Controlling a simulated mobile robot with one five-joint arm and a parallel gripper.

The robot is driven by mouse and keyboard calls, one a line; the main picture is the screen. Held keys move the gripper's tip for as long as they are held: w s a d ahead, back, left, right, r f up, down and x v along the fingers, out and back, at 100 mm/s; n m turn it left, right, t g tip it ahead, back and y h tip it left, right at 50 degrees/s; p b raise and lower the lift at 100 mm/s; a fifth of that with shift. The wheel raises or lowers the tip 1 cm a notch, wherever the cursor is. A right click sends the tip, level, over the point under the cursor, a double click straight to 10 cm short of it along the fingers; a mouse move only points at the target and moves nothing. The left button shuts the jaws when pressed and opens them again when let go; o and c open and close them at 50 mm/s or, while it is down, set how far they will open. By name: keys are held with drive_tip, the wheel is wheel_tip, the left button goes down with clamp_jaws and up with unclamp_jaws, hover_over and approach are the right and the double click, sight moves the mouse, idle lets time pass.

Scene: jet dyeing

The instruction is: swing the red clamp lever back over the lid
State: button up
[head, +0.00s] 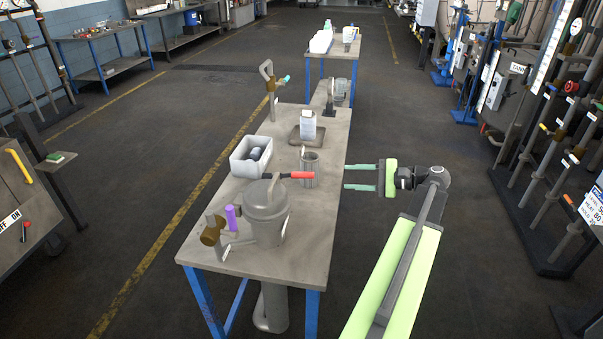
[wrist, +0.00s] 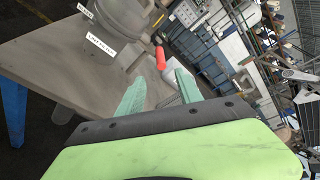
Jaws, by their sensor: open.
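The red clamp lever (head: 302,175) points to the right from the top of the grey lidded pot, out past the lid's edge toward a metal cup. The pot's lid (head: 265,192) is on the pot (head: 268,228), which stands near the front of the table. In the wrist view the red lever (wrist: 160,58) shows just beyond my fingers, with the labelled pot (wrist: 118,30) at upper left. My gripper (head: 347,176) is open and empty, to the right of the table's edge and apart from the lever. Its green fingers (wrist: 158,88) point toward the table.
On the table (head: 200,248) are a metal cup (head: 309,170), a grey bin (head: 243,168), a bottle on a scale (head: 307,125) and a purple handle (head: 231,218) beside a brass valve (head: 212,232).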

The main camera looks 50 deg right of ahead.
sight(303, 175)
drive_tip(key=b+x, duration=0.3)
drive_tip(key=x, duration=1.3)
drive_tip(key=shift+w+f+b, duration=0.15)
drive_tip(key=shift+w+b, duration=0.15)
drive_tip(key=shift+w, duration=0.1)
clamp_jaws()
idle(0.4)
